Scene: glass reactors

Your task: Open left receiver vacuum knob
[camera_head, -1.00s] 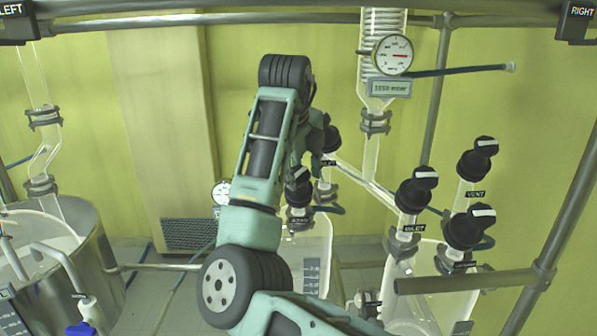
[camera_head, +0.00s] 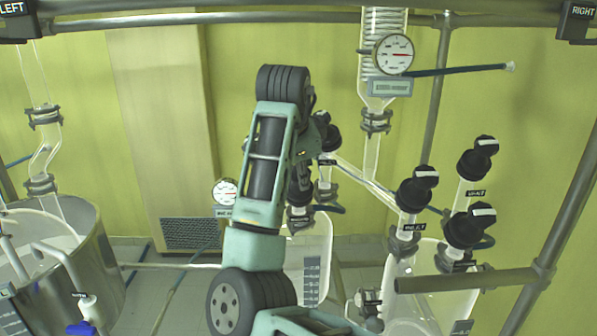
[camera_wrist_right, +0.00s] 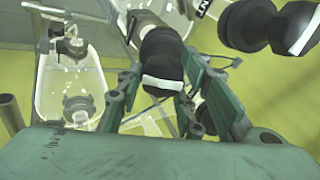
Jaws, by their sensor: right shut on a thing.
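My right arm reaches up through the middle of the head view, and its gripper is mostly hidden behind the arm. In the right wrist view the right gripper (camera_wrist_right: 157,90) has its green fingers on either side of a black knob (camera_wrist_right: 163,58) with a white stripe, and it is shut on this knob. In the head view this appears to be the front knob (camera_head: 300,190) of the left receiver, partly covered by the gripper; its label is not readable. A second black knob (camera_head: 330,138) stands just behind it. My left gripper is not in view.
The left receiver's glass vessel (camera_head: 315,262) stands below its knobs. Several similar knobs, such as the vent knob (camera_head: 478,158), sit on the right receiver. Gauges (camera_head: 392,54) and glass tubing stand behind. A metal rail (camera_head: 465,280) crosses at lower right.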

